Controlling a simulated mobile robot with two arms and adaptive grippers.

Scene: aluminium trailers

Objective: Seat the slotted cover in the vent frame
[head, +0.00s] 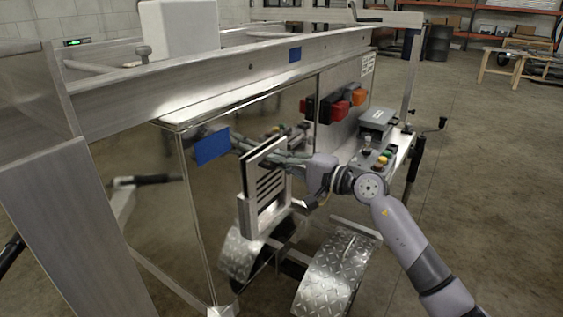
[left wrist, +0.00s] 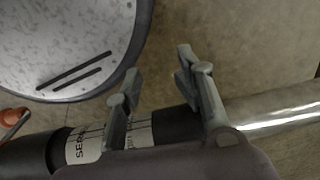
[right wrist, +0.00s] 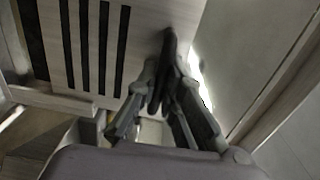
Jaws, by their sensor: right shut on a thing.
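The slotted cover (head: 269,187) is a pale metal plate with several dark parallel slots, upright and slightly tilted in the head view. It fills the upper left of the right wrist view (right wrist: 88,50). My right gripper (head: 310,175) comes from the right and is shut at the cover's edge; its fingers meet there in the right wrist view (right wrist: 163,85). A pale metal frame with a dark inner edge (head: 247,160) shows just behind the cover, probably the vent frame. The cover hides most of it, and I cannot tell whether they touch. My left gripper (left wrist: 157,82) is open and empty.
Curved tread-plate fenders (head: 338,275) stand below the cover. The trailer's shiny side panel (head: 150,230) is to the left, with its top rail (head: 230,80) above. A control box with coloured buttons (head: 378,155) and red and orange lamps (head: 338,107) are close behind my right gripper.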

